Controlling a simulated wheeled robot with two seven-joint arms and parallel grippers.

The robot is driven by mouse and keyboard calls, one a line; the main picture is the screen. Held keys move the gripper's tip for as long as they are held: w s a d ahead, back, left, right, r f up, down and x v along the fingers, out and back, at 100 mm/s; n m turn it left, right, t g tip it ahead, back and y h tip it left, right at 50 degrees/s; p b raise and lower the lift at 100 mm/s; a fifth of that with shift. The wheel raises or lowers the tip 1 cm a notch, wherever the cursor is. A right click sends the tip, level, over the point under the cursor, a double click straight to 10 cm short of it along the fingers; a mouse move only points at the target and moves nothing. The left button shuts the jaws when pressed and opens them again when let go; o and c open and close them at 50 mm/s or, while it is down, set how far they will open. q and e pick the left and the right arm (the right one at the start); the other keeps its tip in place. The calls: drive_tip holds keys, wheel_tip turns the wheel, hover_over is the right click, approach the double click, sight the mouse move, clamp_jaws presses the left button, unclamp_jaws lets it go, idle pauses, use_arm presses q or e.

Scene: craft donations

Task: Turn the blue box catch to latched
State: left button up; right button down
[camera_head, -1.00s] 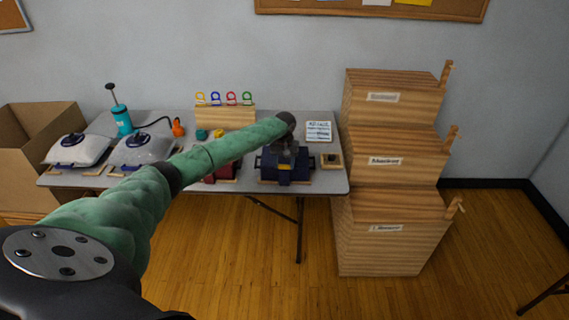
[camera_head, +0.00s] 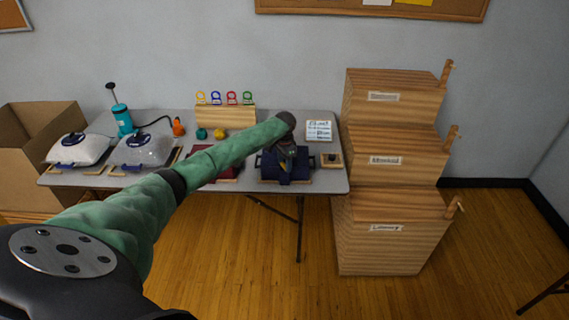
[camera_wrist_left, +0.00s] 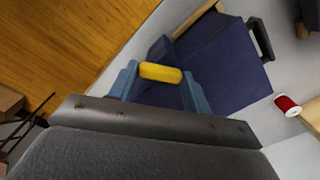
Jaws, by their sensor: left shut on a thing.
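The blue box (camera_head: 298,172) stands on the table near its right end, with its lid down. My left gripper (camera_head: 288,163) is over the front of the box and partly hides it. In the left wrist view, the yellow catch (camera_wrist_left: 160,72) lies between the two blue-grey fingers (camera_wrist_left: 160,82), which are shut on it. The dark blue box (camera_wrist_left: 215,60) fills the area behind the catch. The catch's pivot and any latch mark are hidden. My right gripper is in neither view.
A dark red box (camera_head: 203,163) stands left of the blue box, partly behind my arm. A small wooden block with a dark knob (camera_head: 332,158) sits to the right. A red spool (camera_wrist_left: 287,104) shows in the wrist view. Stacked wooden bins (camera_head: 390,230) stand right of the table.

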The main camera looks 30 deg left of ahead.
use_arm(q)
drive_tip(key=shift+m, duration=1.8)
drive_tip(key=shift+m+b, duration=0.4)
drive_tip(key=shift+m, duration=1)
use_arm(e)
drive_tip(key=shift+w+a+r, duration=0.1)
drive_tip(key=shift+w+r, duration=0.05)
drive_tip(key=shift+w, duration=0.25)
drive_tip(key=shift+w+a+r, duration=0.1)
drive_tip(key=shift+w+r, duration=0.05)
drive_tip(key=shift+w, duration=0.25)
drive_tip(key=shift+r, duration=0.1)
